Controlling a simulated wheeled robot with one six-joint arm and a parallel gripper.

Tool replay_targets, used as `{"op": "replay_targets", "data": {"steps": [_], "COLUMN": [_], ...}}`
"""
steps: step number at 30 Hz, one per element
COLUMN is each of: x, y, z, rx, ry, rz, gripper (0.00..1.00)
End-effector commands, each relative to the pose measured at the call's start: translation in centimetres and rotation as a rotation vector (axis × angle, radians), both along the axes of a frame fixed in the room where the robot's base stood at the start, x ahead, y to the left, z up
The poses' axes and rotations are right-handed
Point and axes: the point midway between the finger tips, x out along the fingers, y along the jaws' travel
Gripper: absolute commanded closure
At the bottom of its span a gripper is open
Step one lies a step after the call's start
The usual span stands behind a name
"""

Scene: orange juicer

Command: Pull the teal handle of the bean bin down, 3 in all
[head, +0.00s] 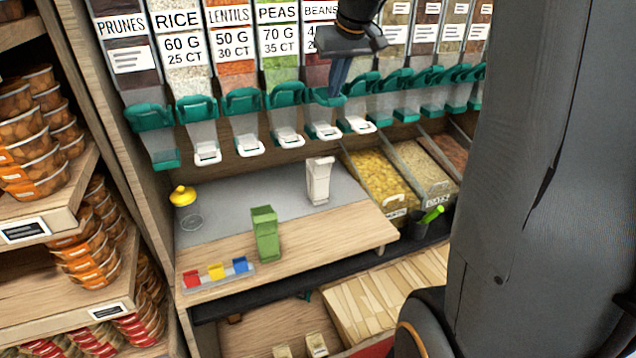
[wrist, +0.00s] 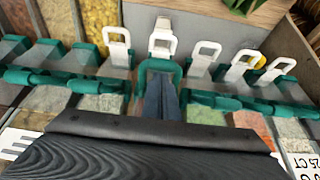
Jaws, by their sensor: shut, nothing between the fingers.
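The bean bin (head: 318,72), labelled BEANS, hangs in the row of dispensers at the back; my arm hides part of its label. Its teal handle (head: 322,97) is at the bin's lower front, above a white spout (head: 323,130). My gripper (head: 336,92) is shut and empty, with its fingertips at this handle. In the wrist view the shut fingertips (wrist: 160,98) lie within the outline of the teal handle loop (wrist: 160,68); contact is hard to tell. That loop reaches farther toward the spout than the neighbouring handles and appears tilted down.
The peas bin handle (head: 285,94) and another teal handle (head: 362,84) stand close on either side. Below, the counter holds a white bag (head: 319,181), a green bag (head: 266,236), a yellow-lidded jar (head: 184,205) and a tray of coloured clips (head: 217,275).

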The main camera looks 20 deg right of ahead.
Motion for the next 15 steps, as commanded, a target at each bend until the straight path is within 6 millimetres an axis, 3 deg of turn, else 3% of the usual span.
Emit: {"op": "replay_targets", "data": {"steps": [8,15], "x": [-0.2,-0.1], "y": [0.0,0.0], "z": [-0.3,1.2], "rx": [0.002,0.002], "ry": [0.009,0.009], "rz": [0.001,0.001], "gripper": [1.0,1.0]}}
